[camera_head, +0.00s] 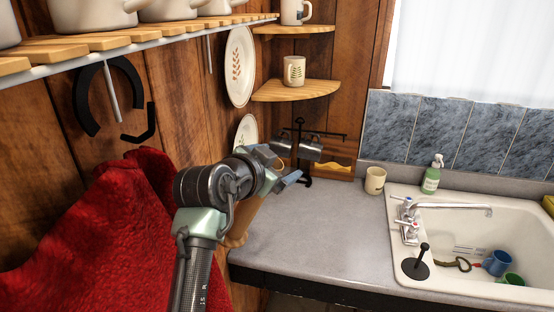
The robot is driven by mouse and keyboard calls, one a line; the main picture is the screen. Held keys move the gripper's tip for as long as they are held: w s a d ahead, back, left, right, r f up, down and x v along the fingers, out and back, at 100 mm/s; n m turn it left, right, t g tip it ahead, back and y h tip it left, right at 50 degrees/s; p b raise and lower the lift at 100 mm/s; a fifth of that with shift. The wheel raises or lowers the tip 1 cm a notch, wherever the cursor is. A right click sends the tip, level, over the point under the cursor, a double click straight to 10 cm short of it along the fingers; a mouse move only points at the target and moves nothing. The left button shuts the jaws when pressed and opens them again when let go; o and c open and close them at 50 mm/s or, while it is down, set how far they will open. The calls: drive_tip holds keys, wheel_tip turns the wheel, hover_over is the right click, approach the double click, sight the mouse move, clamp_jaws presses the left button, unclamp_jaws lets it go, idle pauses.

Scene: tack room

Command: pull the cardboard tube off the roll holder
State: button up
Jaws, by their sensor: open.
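My gripper (283,167) is open above the back left part of the counter, with its fingers pointing right. A tan, tube-like thing (242,226) shows behind my wrist at the counter's left edge. My arm covers much of it, so I cannot tell whether it is the cardboard tube or what it rests on. A black stand (302,160) with thin side arms and grey metal cups stands just beyond my fingertips. I cannot make out a roll holder for certain.
A cream mug (375,181) and a green soap bottle (432,175) stand by the sink (464,287). Red cloth (95,235) hangs at the left. A slatted shelf (120,30) runs above. The counter (315,235) is clear in its middle.

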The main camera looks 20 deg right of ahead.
drive_tip(key=c, duration=1.4)
drive_tip(key=s+d+r+p, duration=0.2)
drive_tip(key=d+r+p, duration=0.1)
drive_tip(key=r+p, duration=0.3)
drive_tip(key=s+d+r+p, duration=0.2)
drive_tip(key=r+p, duration=0.4)
drive_tip(key=r, duration=0.5)
drive_tip(key=shift+s+d+r, duration=0.15)
drive_tip(key=shift+s+d, duration=0.15)
drive_tip(key=shift+d, duration=0.5)
